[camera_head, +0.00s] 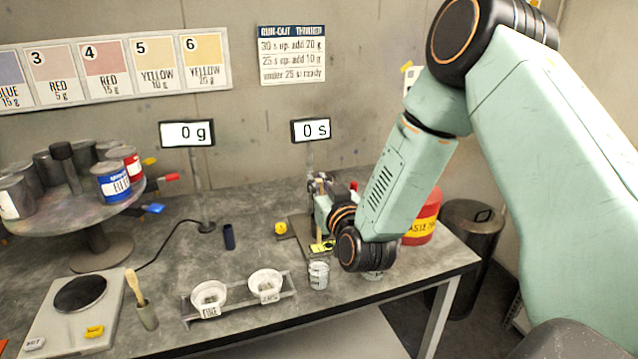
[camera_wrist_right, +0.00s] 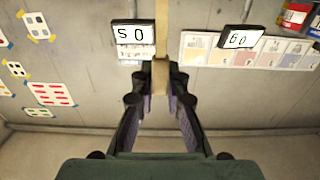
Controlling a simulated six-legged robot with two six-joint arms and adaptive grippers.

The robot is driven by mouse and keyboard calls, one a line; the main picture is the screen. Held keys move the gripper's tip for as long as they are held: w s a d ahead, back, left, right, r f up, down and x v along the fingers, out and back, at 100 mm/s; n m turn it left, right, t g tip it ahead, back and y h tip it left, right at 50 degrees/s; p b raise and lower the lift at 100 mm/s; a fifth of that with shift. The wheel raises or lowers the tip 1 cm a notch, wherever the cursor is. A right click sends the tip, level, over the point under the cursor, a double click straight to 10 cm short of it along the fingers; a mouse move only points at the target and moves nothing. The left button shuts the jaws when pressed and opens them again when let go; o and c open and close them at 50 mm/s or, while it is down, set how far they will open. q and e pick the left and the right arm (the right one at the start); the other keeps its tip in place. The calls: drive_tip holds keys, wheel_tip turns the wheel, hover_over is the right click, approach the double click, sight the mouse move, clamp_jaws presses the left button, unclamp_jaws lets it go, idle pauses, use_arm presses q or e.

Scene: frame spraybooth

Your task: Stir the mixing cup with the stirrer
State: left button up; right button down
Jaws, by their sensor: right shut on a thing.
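My right gripper (camera_wrist_right: 160,78) is shut on the stirrer (camera_wrist_right: 161,25), a flat pale wooden stick that shows between the fingertips in the right wrist view. In the head view my right gripper (camera_head: 328,208) is over the back of the bench, partly hidden by its own wrist. A small pale cup with markings (camera_head: 318,275) stands upright near the bench's front edge, left of my wrist. Another cup (camera_head: 373,275) is mostly hidden under the wrist. I cannot tell which is the mixing cup, nor whether the stirrer touches one. My left gripper is not in view.
Two white bowls (camera_head: 209,294) sit in a rack at the front. A scale (camera_head: 75,308) and a brush in a holder (camera_head: 146,315) are to their left. A round stand (camera_head: 95,205) carries paint cans. A red and yellow waste can (camera_head: 424,222) is behind my arm.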

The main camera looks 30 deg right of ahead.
sight(320, 233)
drive_tip(key=shift+w+f+b, duration=0.15)
drive_tip(key=shift+f+b, duration=0.85)
drive_tip(key=shift+f, duration=0.45)
wheel_tip(320, 233, down, 4)
drive_tip(key=b, duration=0.3)
drive_tip(key=shift+f+b, duration=2.25)
drive_tip(key=shift+f, duration=0.45)
drive_tip(key=shift+d, duration=0.15)
